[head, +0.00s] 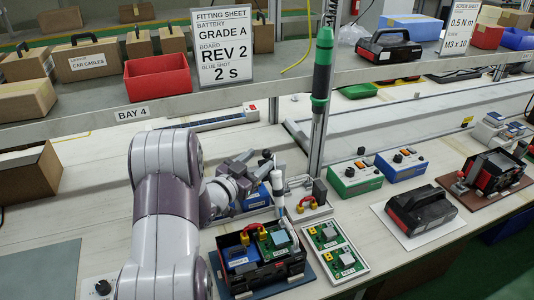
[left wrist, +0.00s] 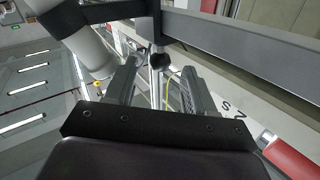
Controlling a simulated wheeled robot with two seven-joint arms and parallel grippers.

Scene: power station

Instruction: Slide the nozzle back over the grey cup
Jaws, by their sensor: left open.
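The white glue nozzle (head: 277,184), a slim upright tube tapering downward, stands just behind the open battery case. Its lower end comes down near the case's back edge. A small dark grey piece (head: 319,191) on a white base to its right may be the grey cup; I cannot tell for sure. My left gripper (head: 258,172) is open just left of the nozzle, by a black knob (head: 266,153). In the left wrist view the knob (left wrist: 159,60) on a metal rod shows between the spread fingers; contact is unclear. My right gripper is out of view.
The open battery case (head: 262,262) with a green board is in front. A tray of green boards (head: 335,250) lies to its right. A green-handled screwdriver (head: 321,70) hangs behind. Green (head: 355,178) and blue (head: 402,165) boxes stand right. The shelf edge (head: 200,103) runs behind.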

